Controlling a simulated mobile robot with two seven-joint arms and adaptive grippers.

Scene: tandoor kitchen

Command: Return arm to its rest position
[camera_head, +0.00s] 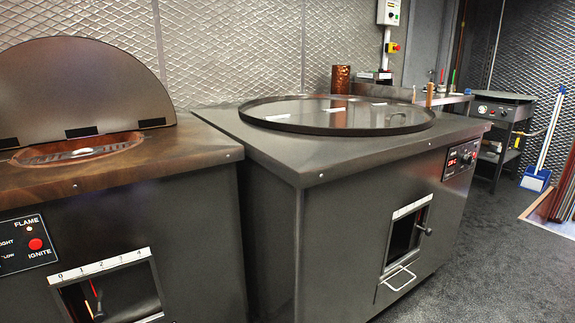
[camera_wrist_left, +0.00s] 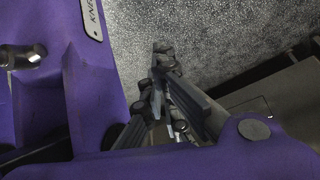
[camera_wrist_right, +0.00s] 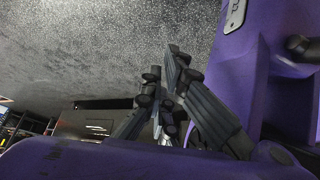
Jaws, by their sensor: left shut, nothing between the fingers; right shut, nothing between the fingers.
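Neither gripper shows in the head view. In the left wrist view, my left gripper (camera_wrist_left: 162,62) is shut and empty, its dark fingers close together above grey speckled floor. In the right wrist view, my right gripper (camera_wrist_right: 163,76) is also shut and empty, over the same kind of floor. The purple shells of my own body show beside both hands. Most of both arms is out of view, so I cannot tell their full pose.
In the head view, a tandoor with a raised half lid (camera_head: 80,92) stands at left. A second tandoor has a round glass lid (camera_head: 340,114) and an open lower door (camera_head: 405,240). A blue dustpan (camera_head: 536,179) stands at right. The grey floor (camera_head: 490,260) there is clear.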

